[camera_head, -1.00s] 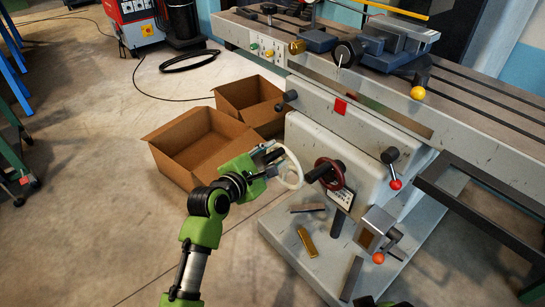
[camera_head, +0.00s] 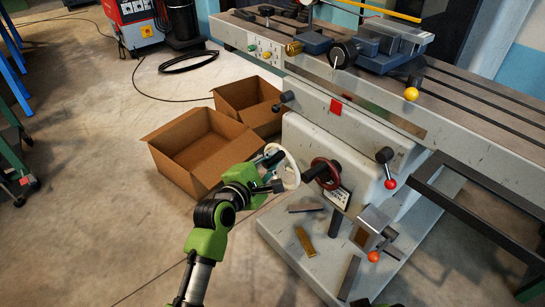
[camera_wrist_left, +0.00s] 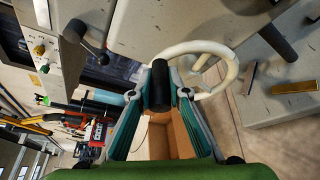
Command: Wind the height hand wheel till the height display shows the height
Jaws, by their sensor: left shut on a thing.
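The cream hand wheel (camera_head: 291,167) is on the left side of the grey machine base. In the left wrist view its rim and spokes (camera_wrist_left: 229,72) show clearly. My left gripper (camera_head: 272,172) is at the wheel's near left side. In the left wrist view, my left gripper (camera_wrist_left: 158,88) is shut on the wheel's black handle (camera_wrist_left: 158,70), which lies between the fingertips. A dark red hand wheel (camera_head: 313,175) is on the front of the base, apart from my gripper. A small marked white plate (camera_head: 341,198) is beside it; no reading is legible.
Two open cardboard boxes (camera_head: 152,147) stand on the floor left of the machine. A red-knobbed lever (camera_head: 390,184) and a vice-like block (camera_head: 372,222) with an orange knob are to the right. Loose bars, one brass (camera_head: 305,241), lie on the base.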

